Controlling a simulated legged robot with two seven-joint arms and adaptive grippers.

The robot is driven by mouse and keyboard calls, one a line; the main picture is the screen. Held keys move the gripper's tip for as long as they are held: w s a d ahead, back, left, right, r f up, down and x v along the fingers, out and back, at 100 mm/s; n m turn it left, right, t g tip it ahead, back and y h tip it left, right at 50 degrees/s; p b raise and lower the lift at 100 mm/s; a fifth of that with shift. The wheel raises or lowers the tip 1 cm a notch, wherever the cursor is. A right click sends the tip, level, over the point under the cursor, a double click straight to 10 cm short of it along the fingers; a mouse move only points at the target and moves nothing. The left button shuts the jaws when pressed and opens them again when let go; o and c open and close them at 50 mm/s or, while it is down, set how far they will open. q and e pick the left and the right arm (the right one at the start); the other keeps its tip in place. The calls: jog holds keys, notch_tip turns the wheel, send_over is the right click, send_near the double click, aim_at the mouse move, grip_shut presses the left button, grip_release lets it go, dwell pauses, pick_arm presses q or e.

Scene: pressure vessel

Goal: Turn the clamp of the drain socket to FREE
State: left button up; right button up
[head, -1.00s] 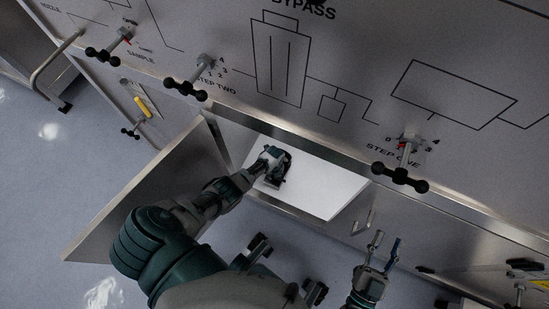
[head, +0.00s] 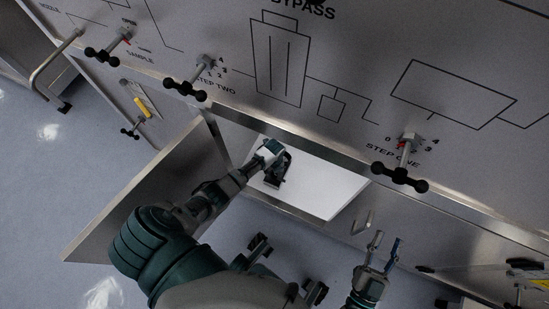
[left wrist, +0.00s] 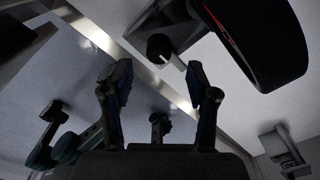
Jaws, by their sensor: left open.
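My left gripper (left wrist: 160,88) is open in the left wrist view, with nothing between its fingers. Beyond its fingertips is a small black knob with a pale pointer bar (left wrist: 162,50), apparently the clamp of the drain socket. A large black cylinder with a thin red line (left wrist: 262,42) is at upper right. I cannot read the clamp's setting. In the head view my left arm reaches into the open cabinet, with the left gripper (head: 277,172) over a white panel, its fingers hard to make out. My right gripper (head: 384,246) is open and empty, in front of the cabinet.
The cabinet door (head: 150,190) stands open to the left of my left arm. The white panel (head: 335,190) lies inside the opening. Black-handled valves (head: 400,178) stick out of the front panel above. A bracket with partly visible lettering (left wrist: 286,155) is at lower right in the wrist view.

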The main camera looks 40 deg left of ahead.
pick_arm(q)
notch_tip(320, 180, up, 7)
jog(key=shift+f, duration=0.15)
dwell(0.5)
